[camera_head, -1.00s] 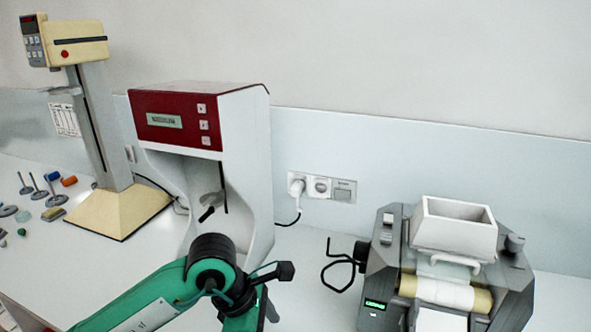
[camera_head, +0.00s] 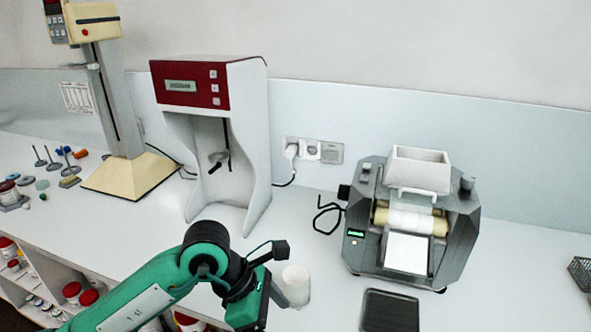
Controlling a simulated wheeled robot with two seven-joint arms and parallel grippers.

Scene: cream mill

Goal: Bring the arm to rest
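My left arm (camera_head: 150,290) is green and black and comes in from the lower left. Its gripper (camera_head: 277,295) points down at the front of the bench, close beside a white cup (camera_head: 296,285). The fingers are mostly hidden behind the wrist, so I cannot tell whether they hold the cup or stand apart from it. My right gripper does not show.
The three-roll mill (camera_head: 412,225) with a white hopper stands at right on the white bench (camera_head: 330,265). A dark flat scale (camera_head: 390,311) lies in front. A red-topped mixer (camera_head: 205,140) and a beige stirrer stand (camera_head: 125,170) are behind. Jars fill a lower shelf (camera_head: 40,275).

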